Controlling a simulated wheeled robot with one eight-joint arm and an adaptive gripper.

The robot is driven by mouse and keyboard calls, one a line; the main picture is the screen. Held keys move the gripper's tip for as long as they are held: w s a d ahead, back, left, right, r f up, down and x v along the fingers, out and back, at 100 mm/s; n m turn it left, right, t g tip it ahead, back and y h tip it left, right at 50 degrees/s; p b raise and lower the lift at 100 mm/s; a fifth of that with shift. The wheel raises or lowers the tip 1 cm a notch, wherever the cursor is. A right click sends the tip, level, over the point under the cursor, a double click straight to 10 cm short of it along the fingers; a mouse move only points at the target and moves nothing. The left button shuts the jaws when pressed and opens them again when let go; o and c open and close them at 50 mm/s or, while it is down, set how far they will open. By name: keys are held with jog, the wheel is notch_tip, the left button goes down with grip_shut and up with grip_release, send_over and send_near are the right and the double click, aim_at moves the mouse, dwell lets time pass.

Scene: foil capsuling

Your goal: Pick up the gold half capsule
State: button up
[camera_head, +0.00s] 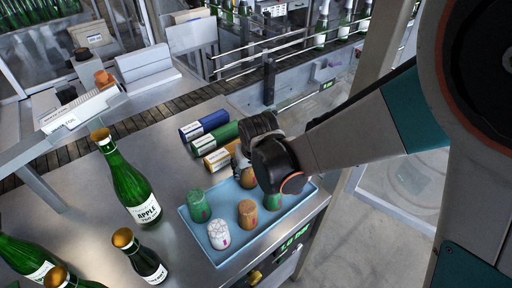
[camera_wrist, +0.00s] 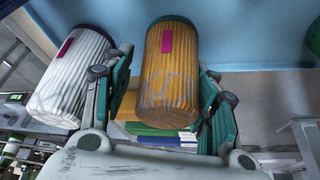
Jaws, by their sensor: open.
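A gold half capsule (camera_wrist: 168,62) with a magenta label stands between the two fingers of my gripper (camera_wrist: 166,88) in the wrist view. The fingers are spread apart on either side of it; I cannot tell whether either touches it. In the head view my gripper (camera_head: 242,163) is over the back part of the blue tray (camera_head: 284,216). A gold capsule (camera_head: 249,180) shows there, partly hidden by my wrist. Another gold-orange capsule (camera_head: 247,214) stands nearer the front of the tray.
A silver-white capsule (camera_wrist: 76,72) stands close beside the left finger. The tray also holds a white patterned capsule (camera_head: 219,234) and green capsules (camera_head: 200,206) (camera_head: 272,201).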

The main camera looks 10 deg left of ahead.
jog(key=shift+w, duration=0.1)
jog(key=c, duration=0.4)
jog(key=shift+c, duration=0.2)
